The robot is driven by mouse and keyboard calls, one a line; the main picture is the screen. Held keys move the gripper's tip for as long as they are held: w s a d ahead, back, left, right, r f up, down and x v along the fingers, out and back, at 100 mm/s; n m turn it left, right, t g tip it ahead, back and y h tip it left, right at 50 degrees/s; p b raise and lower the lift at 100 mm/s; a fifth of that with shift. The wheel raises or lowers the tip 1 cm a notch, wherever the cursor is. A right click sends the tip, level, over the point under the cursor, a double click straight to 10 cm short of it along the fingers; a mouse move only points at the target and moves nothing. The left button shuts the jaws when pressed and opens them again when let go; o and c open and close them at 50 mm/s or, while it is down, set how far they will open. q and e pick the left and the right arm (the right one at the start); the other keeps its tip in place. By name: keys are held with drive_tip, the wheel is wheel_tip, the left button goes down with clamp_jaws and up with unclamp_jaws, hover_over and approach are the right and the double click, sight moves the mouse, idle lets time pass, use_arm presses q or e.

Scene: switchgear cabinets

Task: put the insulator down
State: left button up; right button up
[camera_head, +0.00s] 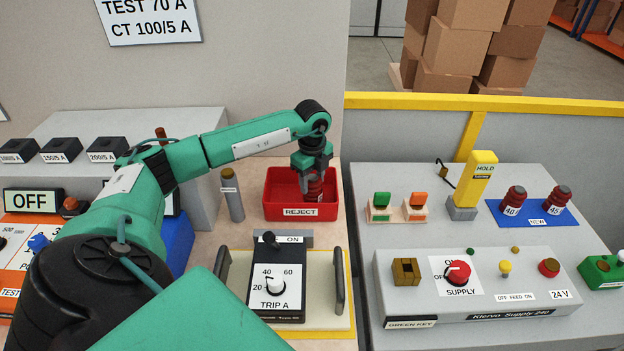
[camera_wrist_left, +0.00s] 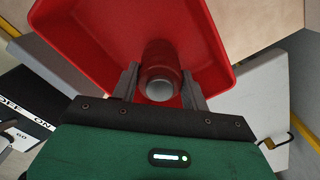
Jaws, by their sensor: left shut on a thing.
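The dark red insulator (camera_head: 314,188) is between the fingers of my left gripper (camera_head: 313,172), inside the outline of the red REJECT tray (camera_head: 272,196). In the left wrist view the insulator (camera_wrist_left: 160,75) shows its pale metal end between the two fingers of the gripper (camera_wrist_left: 159,88), with the red tray (camera_wrist_left: 85,40) around it. My left gripper is shut on the insulator. I cannot tell whether the insulator touches the tray floor. My right gripper is not in view.
A grey cylinder (camera_head: 232,196) stands left of the tray. The TRIP A unit (camera_head: 277,285) with side handles is in front. Two more red insulators (camera_head: 514,200) (camera_head: 558,197) stand on a blue NEW mat (camera_head: 535,214) at right. A supply panel (camera_head: 480,285) is right of the front.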

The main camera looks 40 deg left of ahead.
use_arm(q)
drive_tip(key=shift+f, duration=0.35)
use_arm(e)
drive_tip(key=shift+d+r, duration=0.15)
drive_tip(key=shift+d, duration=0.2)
use_arm(q)
drive_tip(key=shift+f, duration=0.1)
drive_tip(key=shift+f, duration=0.1)
drive_tip(key=o, duration=1.2)
